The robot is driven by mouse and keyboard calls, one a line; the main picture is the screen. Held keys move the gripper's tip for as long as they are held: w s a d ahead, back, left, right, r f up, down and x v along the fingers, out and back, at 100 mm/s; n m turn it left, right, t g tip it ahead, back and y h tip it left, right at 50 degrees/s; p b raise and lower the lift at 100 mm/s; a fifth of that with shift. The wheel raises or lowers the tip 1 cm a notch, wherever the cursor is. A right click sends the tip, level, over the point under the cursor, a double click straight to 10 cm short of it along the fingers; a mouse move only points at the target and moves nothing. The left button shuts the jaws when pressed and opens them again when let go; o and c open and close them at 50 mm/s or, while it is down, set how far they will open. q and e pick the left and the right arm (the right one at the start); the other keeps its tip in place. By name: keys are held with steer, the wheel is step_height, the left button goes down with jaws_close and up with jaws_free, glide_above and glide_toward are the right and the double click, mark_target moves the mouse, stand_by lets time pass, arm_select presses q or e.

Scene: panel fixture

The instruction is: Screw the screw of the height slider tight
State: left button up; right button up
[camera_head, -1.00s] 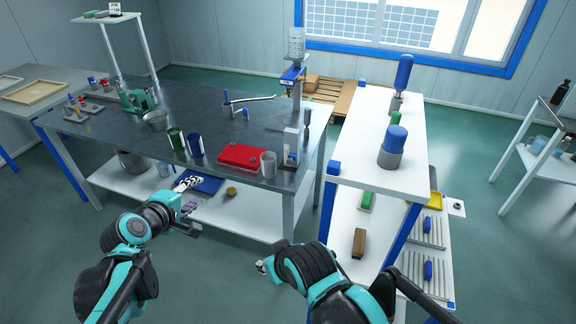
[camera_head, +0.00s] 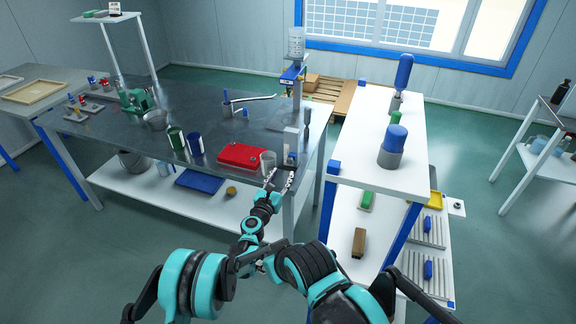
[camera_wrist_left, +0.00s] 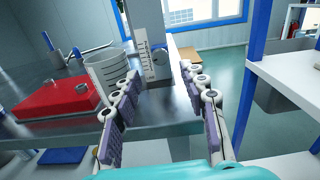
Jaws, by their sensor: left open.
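A pale upright block (camera_head: 290,138), apparently the height slider, stands at the table's front right corner. In the left wrist view the grey slider (camera_wrist_left: 146,22) has scale marks and a dark blue, screw-like part (camera_wrist_left: 160,57) low on its face. How tight it is cannot be told. My left gripper (camera_head: 280,180) is open and empty, just in front of and below the block at the table edge. In the left wrist view its fingers (camera_wrist_left: 160,76) are spread on either side of the blue part, short of it. My right gripper (camera_head: 262,266) is low in front, largely hidden by my left arm.
A grey cup (camera_head: 268,161) stands close left of the slider, beside a red case (camera_head: 241,155). The white shelf unit (camera_head: 370,165) is to the right, with a gap before it. A lower shelf (camera_head: 222,207) runs under the table.

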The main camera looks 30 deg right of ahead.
mark_target(290, 162)
arm_select(q)
steer(key=b+x, duration=0.2)
steer(key=x, duration=0.4)
steer(key=shift+w+d+f, duration=0.1)
steer(key=shift+d, duration=0.1)
steer(key=shift+w+d, duration=0.25)
jaws_close()
